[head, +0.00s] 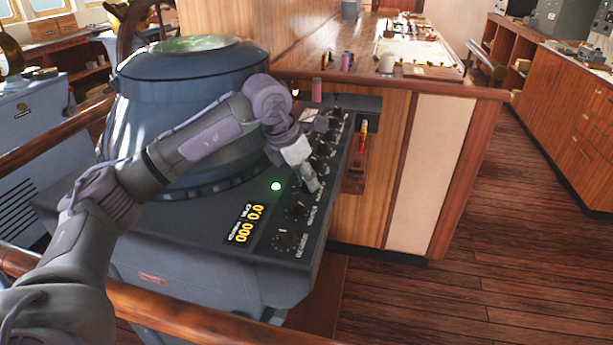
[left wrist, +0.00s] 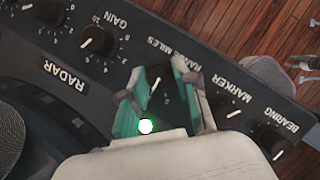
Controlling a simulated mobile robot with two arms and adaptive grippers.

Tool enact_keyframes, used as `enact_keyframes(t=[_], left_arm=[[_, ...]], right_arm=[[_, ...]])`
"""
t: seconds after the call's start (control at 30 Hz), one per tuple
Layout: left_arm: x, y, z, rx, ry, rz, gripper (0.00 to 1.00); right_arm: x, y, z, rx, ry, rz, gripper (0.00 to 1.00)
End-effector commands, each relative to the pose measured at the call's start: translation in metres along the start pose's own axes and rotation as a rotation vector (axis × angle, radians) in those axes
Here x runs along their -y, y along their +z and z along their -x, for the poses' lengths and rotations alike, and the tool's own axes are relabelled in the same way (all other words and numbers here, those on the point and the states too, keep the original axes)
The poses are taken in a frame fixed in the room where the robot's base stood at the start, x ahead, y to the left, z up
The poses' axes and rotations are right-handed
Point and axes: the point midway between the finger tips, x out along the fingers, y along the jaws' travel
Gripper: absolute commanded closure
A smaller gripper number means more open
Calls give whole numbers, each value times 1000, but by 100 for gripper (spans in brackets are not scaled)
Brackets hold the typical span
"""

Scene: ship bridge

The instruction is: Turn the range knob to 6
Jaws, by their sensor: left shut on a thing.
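The range knob (left wrist: 160,88) is a dark round knob with a pale pointer line, under the label RANGE MILES on the radar panel. My left gripper (left wrist: 159,82) is shut on it, with one teal finger on each side. The fingers cover much of the dial, so I cannot read which number the pointer marks. In the head view my left gripper (head: 310,180) reaches down onto the sloping panel and hides the knob. My right gripper is not in view.
The marker knob (left wrist: 234,112) and bearing knob (left wrist: 276,143) sit on one side, the gain knob (left wrist: 98,40) on the other. A green lamp (head: 276,186) glows near the gripper. A yellow digital display (head: 246,223) is on the console. A wooden rail (head: 150,310) runs along the front.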

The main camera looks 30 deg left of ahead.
Motion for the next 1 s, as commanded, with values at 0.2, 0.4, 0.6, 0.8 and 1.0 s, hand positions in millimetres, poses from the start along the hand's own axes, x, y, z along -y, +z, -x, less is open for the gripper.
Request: enact_keyframes(t=[0.2, 0.4, 0.6, 0.8, 1.0], left_arm=[[0, 0, 1, 1, 1, 0, 46], [0, 0, 0, 0, 0, 0, 46], [0, 1, 10, 3, 1, 0, 46], [-1, 1, 48, 6, 3, 0, 46], [-1, 1, 90, 4, 3, 0, 46]], right_arm=[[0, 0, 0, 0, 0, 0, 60], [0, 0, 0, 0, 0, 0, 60], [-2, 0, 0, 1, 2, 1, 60], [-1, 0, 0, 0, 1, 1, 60], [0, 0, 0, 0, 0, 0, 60]])
